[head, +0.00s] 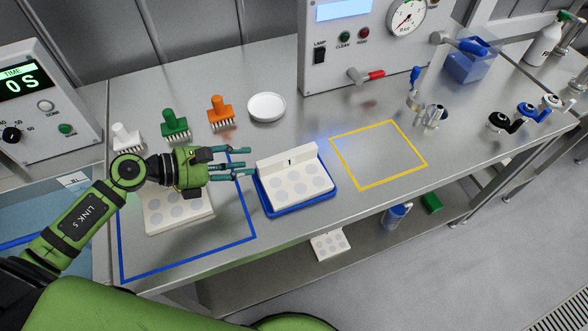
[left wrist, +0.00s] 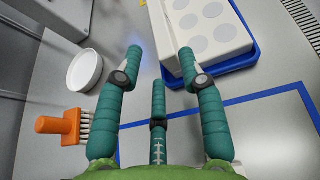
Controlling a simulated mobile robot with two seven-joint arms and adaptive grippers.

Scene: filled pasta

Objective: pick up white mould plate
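A white mould plate (head: 296,187) with several round grey cavities sits in a shallow blue tray (head: 302,206); its raised back strip is marked 1. A second white plate (head: 178,213) with round cavities lies inside the blue outline, partly hidden behind my left arm. My left gripper (head: 247,164) is open and empty, its fingers pointing right just short of the tray plate's left end. In the left wrist view the plate (left wrist: 207,22) and tray (left wrist: 238,62) lie just beyond the right fingertip of the spread gripper (left wrist: 161,62). Touching cannot be told. My right gripper is not in view.
White, green and orange brushes (head: 217,112) and a white dish (head: 267,107) stand behind the gripper. A gauge machine (head: 375,50) stands at the back. The yellow-outlined area (head: 378,153) is empty. Another white plate (head: 330,244) is on the lower shelf.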

